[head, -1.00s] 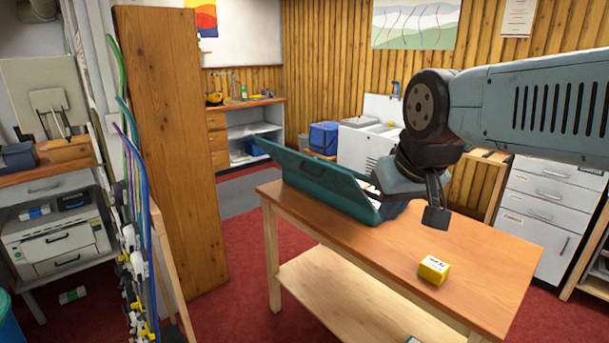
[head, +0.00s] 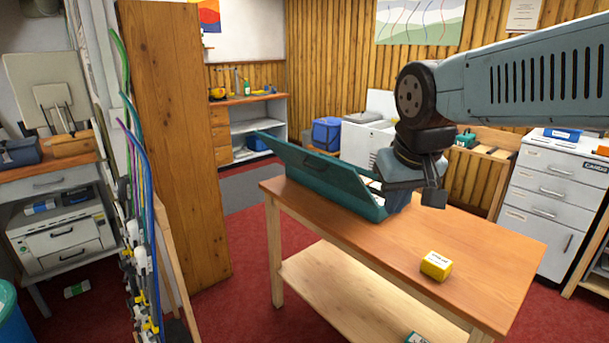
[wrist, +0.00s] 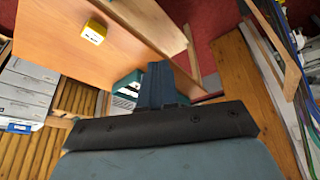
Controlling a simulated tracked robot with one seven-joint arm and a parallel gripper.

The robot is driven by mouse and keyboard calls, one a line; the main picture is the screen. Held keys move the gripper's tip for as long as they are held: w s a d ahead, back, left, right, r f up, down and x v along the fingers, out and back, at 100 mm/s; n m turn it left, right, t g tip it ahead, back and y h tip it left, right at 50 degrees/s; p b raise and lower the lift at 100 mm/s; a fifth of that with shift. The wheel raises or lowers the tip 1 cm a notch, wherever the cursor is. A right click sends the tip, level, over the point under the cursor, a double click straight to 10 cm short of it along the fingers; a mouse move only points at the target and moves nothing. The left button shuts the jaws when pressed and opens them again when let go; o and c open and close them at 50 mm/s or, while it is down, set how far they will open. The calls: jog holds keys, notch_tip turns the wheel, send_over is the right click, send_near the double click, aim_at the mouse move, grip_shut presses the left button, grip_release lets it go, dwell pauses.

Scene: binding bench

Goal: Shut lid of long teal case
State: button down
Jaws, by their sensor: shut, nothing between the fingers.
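The long teal case (head: 372,207) lies on the far side of the wooden table, its lid (head: 318,168) raised and tilted up along the near-left side. White contents show inside it. My gripper (head: 397,203) is at the case's right end in the head view; whether it touches the case cannot be told. In the wrist view my gripper (wrist: 157,78) is shut and empty, and it hides part of the case (wrist: 126,82) behind it.
A small yellow box (head: 436,265) sits on the right part of the table (head: 470,240); the tabletop around it is clear. A tall wooden board (head: 172,150) and hanging coloured cables (head: 142,190) stand to the left. Drawers (head: 552,190) stand behind at right.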

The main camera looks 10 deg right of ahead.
jog(key=w+d+f+g+h, duration=0.1)
jog(key=w+f+g+h, duration=0.35)
jog(key=w, duration=0.75)
jog(key=w+d+f+g+h, duration=0.1)
jog(key=w+f+h, duration=0.55)
jog(key=w, duration=0.45)
jog(key=w+a+f+n+t+h, duration=0.3)
jog(key=w+a+f+t+h, duration=0.25)
jog(key=w+a, duration=0.35)
jog(key=w+a+f+n+t+h, duration=0.3)
jog(key=w+a+f+t+h, duration=0.25)
jog(key=a, duration=0.55)
jog(key=w+d+r+t+y, duration=0.1)
jog(key=w+d+r, duration=0.6)
jog(key=d, duration=0.3)
jog(key=shift+d+t+y, duration=0.3)
jog(key=shift+t, duration=0.05)
jog(key=shift+r, duration=0.15)
